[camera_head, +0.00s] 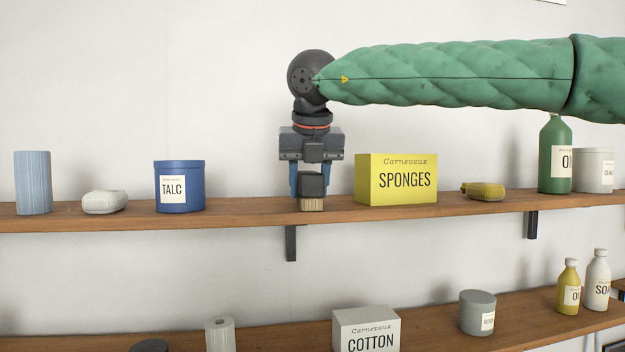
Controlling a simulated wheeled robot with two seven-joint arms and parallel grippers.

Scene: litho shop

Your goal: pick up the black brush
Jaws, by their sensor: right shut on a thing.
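The black brush (312,186) has a dark block-like body with pale tan bristles at its lower end. It is upright at the upper shelf, between the blue talc tin and the yellow sponges box. My right gripper (312,183) comes down from above and is shut on the black brush, with a blue-sided finger on each side of it. The bristles overlap the shelf top in the picture; I cannot tell whether they touch it. My left gripper is not in view.
The upper shelf (250,216) also holds a blue talc tin (190,187), a yellow sponges box (397,180), a pale soap-like bar (104,202), a striped cylinder (33,183), a yellow-brown item (483,191) and a green bottle (555,155). A lower shelf (430,327) holds a cotton box (366,331).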

